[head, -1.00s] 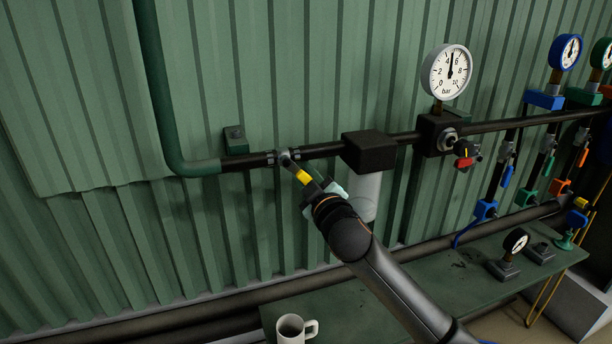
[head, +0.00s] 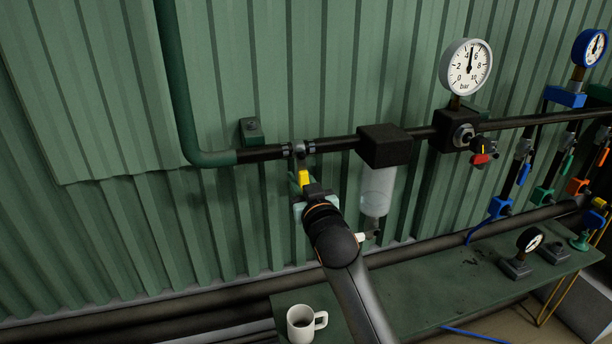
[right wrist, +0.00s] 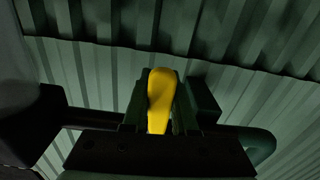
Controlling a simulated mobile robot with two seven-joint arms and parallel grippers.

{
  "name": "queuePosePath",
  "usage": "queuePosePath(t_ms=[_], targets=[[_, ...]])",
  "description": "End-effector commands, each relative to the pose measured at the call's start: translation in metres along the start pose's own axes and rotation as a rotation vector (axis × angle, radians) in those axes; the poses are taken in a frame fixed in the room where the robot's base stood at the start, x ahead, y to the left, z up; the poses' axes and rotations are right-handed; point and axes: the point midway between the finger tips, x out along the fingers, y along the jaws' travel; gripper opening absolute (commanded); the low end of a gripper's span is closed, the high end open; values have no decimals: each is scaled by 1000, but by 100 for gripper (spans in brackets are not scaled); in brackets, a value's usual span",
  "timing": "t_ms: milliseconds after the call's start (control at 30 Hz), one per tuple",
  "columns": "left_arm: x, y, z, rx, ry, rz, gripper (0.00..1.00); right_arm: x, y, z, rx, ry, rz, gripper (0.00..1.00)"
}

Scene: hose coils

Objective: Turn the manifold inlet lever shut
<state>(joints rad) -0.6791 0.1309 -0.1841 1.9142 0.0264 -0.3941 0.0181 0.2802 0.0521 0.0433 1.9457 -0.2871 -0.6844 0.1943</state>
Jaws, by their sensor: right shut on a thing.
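The manifold inlet lever has a yellow handle (head: 304,179) and hangs from a valve (head: 299,149) on the dark pipe, just right of the green pipe elbow. The handle points almost straight down, across the pipe. My right gripper (head: 307,190) is shut on the lever's handle from below. In the right wrist view the yellow handle (right wrist: 160,98) stands between the two fingers. The lower part of the handle is hidden by the gripper. My left gripper is not in view.
A black block with a clear bowl (head: 377,188) hangs close to the right of my right arm. A gauge (head: 466,66) reads about 5 bar. A white mug (head: 301,322) stands on the green bench (head: 420,295) below.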

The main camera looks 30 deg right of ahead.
Motion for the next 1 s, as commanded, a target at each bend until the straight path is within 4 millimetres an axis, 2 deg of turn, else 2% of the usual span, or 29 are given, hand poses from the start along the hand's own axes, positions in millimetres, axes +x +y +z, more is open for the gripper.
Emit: queuePosePath(t_ms=[233,700,733,1000], targets=[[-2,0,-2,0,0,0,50,0,-5,0,73,-2,0,0],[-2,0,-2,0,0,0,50,0,-7,0,92,-2,-3,0],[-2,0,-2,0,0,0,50,0,-7,0,92,-2,-3,27],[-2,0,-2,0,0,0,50,0,-7,0,88,-1,-1,56]])
